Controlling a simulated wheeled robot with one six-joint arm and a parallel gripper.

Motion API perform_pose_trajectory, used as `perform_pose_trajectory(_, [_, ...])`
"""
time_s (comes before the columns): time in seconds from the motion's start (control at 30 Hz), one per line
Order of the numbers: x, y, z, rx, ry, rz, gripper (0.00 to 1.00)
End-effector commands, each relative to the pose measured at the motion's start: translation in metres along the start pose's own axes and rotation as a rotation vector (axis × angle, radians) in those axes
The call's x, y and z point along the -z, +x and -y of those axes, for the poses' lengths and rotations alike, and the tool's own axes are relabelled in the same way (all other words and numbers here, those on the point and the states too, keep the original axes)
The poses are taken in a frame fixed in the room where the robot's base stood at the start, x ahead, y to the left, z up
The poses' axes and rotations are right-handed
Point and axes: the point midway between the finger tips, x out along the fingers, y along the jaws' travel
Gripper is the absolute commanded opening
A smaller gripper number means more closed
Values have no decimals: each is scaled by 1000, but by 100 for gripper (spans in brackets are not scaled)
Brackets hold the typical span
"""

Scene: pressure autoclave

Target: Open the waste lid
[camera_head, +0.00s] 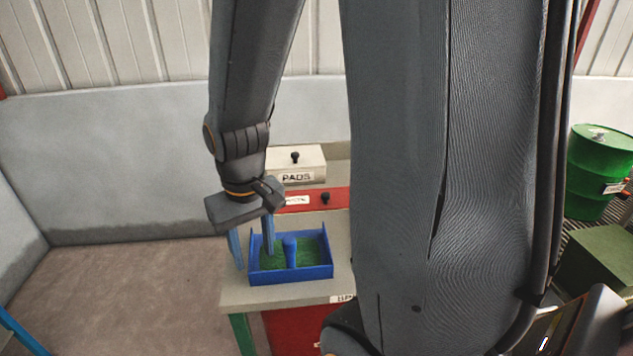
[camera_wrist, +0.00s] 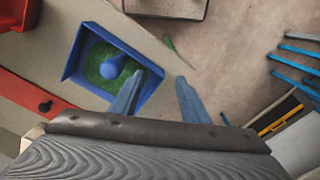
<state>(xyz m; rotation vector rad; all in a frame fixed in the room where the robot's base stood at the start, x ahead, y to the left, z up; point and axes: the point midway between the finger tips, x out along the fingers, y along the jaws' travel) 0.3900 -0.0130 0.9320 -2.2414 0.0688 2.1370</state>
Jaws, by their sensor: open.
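The red lid (camera_head: 312,207) with a black knob (camera_head: 325,198) sits on the grey bench behind the blue tray; its white label is partly covered and not readable. The red lid also shows at the left edge of the wrist view (camera_wrist: 25,98), with its knob (camera_wrist: 45,106). My gripper (camera_head: 253,261) is open and empty, pointing down at the left end of the blue tray, in front and to the left of the red lid. In the wrist view my gripper (camera_wrist: 161,76) has one finger over the tray's edge and the other beyond it.
The blue tray (camera_head: 291,276) has a green lining and a blue upright post. A white box marked PADS (camera_head: 304,168) with a black knob stands behind the red lid. A green drum (camera_head: 598,175) stands far right. The floor left of the bench (camera_head: 130,290) is clear.

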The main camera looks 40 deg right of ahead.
Motion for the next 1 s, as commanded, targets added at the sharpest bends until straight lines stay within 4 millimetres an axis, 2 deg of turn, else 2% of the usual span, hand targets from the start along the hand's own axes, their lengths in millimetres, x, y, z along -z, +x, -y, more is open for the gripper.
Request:
perform_pose_trajectory(0.07, [29, -4, -22, -3, 92, 4, 42])
perform_pose_trajectory(0.17, [72, -7, -68, -8, 258, 13, 42])
perform_pose_trajectory(0.2, [89, -8, -92, -10, 331, 17, 42])
perform_pose_trajectory(0.27, [110, -8, -128, -13, 438, 23, 42])
perform_pose_trajectory(0.3, [121, -7, -153, -14, 506, 27, 42])
perform_pose_trajectory(0.4, [142, -5, -212, -18, 657, 35, 42])
perform_pose_trajectory(0.53, [153, -1, -270, -21, 797, 41, 42])
perform_pose_trajectory(0.6, [156, 0, -290, -22, 843, 43, 42])
perform_pose_trajectory(0.7, [157, 4, -304, -22, 878, 45, 42])
perform_pose_trajectory(0.87, [156, 20, -306, -22, 883, 48, 42])
perform_pose_trajectory(1.0, [155, 42, -305, -22, 881, 49, 42])
